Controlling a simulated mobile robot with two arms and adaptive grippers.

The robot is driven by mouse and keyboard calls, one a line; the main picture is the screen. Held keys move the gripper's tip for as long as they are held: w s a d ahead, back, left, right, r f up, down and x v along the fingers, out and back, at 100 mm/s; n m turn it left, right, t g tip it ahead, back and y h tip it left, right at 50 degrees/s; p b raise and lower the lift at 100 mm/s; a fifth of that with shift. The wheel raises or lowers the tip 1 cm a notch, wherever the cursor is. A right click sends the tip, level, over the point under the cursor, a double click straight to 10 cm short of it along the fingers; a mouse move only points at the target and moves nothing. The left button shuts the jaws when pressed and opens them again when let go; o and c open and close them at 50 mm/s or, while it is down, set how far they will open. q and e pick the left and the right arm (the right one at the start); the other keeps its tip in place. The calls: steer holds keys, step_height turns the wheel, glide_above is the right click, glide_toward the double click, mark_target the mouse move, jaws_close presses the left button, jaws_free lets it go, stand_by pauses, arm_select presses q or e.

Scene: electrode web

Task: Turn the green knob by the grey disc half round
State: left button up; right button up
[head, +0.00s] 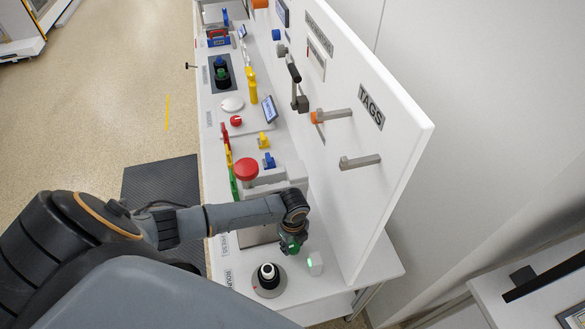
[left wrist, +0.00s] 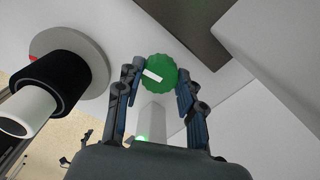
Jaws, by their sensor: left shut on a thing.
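The green knob (left wrist: 160,68) has a scalloped rim and a white bar mark pointing left and slightly up in the left wrist view. My left gripper (left wrist: 158,85) has a finger on each side of it and is shut on it. In the head view my left gripper (head: 293,228) reaches down over the bench end, and a bit of green knob (head: 289,245) shows between its fingers. The grey disc (head: 278,289) carries a black and white round piece and lies just left of the gripper. It also shows in the left wrist view (left wrist: 98,58). My right gripper is not in view.
A small white block with a green light (head: 315,264) stands just right of the knob. A red mushroom button (head: 246,169) sits on a grey box farther back. The upright white panel (head: 375,150) with handles rises on the right.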

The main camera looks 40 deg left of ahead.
arm_select(q)
steer(key=shift+s+d+f+m+b, duration=0.1)
steer(key=shift+m+b, duration=0.05)
steer(key=shift+m, duration=0.95)
steer(key=shift+s+d+m+b, duration=0.1)
steer(key=shift+m+b, duration=0.05)
steer(key=shift+m, duration=0.95)
steer(key=o, duration=1.2)
steer(key=shift+w, duration=0.15)
steer(key=shift+a, duration=0.15)
